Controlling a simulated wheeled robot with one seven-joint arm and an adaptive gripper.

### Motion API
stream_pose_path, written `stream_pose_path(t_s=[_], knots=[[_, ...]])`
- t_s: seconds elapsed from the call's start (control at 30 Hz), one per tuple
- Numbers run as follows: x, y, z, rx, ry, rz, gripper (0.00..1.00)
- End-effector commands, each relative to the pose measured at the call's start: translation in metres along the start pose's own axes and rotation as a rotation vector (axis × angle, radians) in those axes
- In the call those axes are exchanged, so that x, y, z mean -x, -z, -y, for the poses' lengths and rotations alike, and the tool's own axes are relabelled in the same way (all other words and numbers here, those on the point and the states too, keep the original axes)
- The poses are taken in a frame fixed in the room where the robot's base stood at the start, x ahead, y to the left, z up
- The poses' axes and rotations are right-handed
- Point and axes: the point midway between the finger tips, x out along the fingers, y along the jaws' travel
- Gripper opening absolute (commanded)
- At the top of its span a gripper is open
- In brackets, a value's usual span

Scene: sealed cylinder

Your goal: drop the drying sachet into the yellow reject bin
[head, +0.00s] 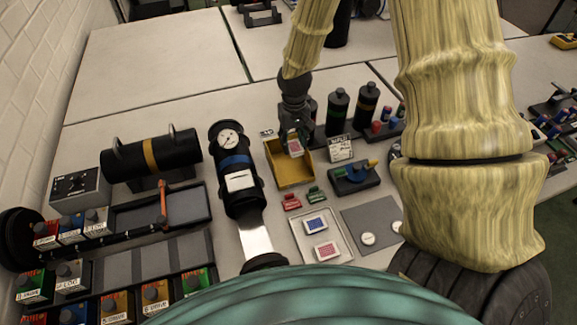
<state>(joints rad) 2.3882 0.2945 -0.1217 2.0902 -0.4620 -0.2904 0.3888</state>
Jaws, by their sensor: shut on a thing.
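My gripper (294,136) points down over the yellow reject bin (290,175), near its far edge. It is shut on a small white sachet with a red patterned face (296,147), which is the drying sachet it holds. The sachet appears above the bin; its exact height over the floor of the bin is hard to tell. The bin is an open, shallow yellow box, and the part of it that shows looks empty. My gripper and the sachet hide some of its far side.
A light tray (306,238) holds a blue-patterned sachet (315,224) and a red-patterned sachet (326,250). Dark bottles (338,109) and a written card (341,148) are close on the right.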

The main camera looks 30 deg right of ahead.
Motion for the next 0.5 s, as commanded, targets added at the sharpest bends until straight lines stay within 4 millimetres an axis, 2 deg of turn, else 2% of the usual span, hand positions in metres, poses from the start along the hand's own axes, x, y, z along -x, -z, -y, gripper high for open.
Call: stream_pose_path(t_s=[0.27,0.3,0.4,0.5], knots=[[-0.0006,0.0001,0.0001,0.000,0.000,0.000,0.23],[-0.0006,0.0001,0.0001,0.000,0.000,0.000,0.47],[-0.0007,0.0000,0.0001,0.000,0.000,0.000,0.65],[-0.0007,0.0001,0.0001,0.000,0.000,0.000,0.65]])
